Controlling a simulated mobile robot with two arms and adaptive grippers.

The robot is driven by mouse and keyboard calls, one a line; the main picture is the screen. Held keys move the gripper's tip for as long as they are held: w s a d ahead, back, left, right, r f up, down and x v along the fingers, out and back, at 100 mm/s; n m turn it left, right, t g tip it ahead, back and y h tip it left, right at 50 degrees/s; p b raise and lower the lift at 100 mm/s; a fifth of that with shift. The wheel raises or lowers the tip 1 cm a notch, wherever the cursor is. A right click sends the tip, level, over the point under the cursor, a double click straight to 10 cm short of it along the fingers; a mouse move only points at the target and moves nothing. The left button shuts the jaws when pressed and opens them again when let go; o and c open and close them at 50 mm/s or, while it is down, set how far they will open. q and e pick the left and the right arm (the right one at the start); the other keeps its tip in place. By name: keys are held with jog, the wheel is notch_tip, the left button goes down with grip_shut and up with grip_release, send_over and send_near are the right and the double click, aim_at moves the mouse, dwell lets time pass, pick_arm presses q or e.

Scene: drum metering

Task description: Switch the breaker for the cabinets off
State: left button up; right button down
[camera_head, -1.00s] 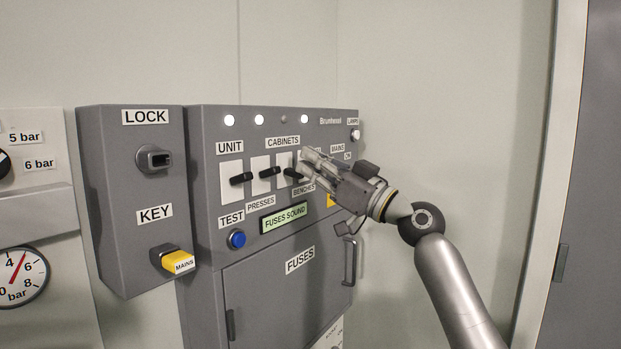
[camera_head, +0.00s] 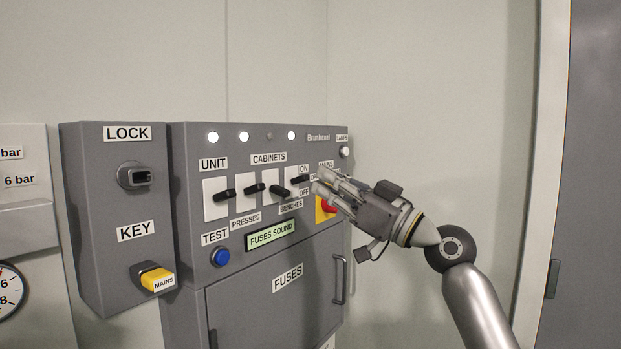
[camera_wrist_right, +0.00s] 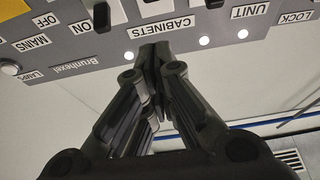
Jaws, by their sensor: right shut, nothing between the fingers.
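The cabinets breaker (camera_head: 281,191) is the third black lever in the row on the grey panel, under the CABINETS label (camera_head: 268,158). Its lever sits lower than its neighbours', toward the OFF mark. The lamp above it (camera_head: 269,136) is dark; the other three lamps are lit. My right gripper (camera_head: 322,182) is shut and empty, in front of the panel at the right of the levers, apart from the cabinets lever. In the right wrist view its fingers (camera_wrist_right: 155,60) point at the panel, which appears upside down. My left gripper is not in view.
The unit (camera_head: 225,194), presses (camera_head: 255,188) and benches (camera_head: 300,180) levers stand close beside it. A red mains switch (camera_head: 327,206) on yellow is partly behind my gripper. The fuses door handle (camera_head: 340,279) sticks out below. Free room lies right of the panel.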

jog(key=v, duration=0.3)
jog(key=shift+s+f+b, duration=0.1)
jog(key=shift+f+b, duration=0.25)
jog(key=shift+f, duration=0.1)
